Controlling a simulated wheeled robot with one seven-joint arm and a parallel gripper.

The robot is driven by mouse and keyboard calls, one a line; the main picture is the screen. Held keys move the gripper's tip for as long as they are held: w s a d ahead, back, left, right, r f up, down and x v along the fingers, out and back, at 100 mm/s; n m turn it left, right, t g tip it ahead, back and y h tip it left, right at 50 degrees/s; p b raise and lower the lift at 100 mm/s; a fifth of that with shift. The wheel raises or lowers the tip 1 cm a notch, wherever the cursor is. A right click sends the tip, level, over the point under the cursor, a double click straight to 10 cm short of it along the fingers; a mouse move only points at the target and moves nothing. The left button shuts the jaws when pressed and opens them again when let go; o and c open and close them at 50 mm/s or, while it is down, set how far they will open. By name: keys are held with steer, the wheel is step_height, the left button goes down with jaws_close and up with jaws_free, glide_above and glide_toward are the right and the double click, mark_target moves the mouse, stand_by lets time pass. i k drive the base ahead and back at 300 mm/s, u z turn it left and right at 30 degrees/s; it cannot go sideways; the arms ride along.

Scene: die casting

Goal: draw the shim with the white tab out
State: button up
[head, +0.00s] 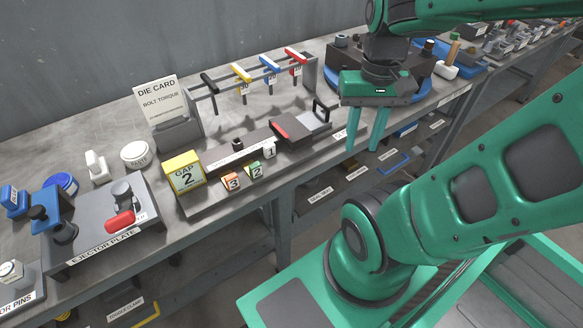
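The white tab (270,150) marked 1 stands at the front edge of the long grey fixture, right of a green tab (256,170) marked 2 and an orange tab (232,181) marked 3. The shim body behind the white tab is too small to make out. My gripper (364,147) is open and empty, its two green fingers pointing down. It hangs right of the white tab and well apart from it, near the bench's front edge.
A yellow block (185,173) reading GAP 2 stands left of the tabs. A dark block with a red stripe (295,131) and a black handle (324,109) lie between the tabs and my gripper. A rack with coloured handles (268,66) stands behind. Labelled shelves lie below.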

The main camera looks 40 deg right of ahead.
mark_target(268, 148)
steer(key=k, duration=1.1)
steer(key=z, duration=0.85)
steer(key=i, duration=0.4)
steer(key=z, duration=0.2)
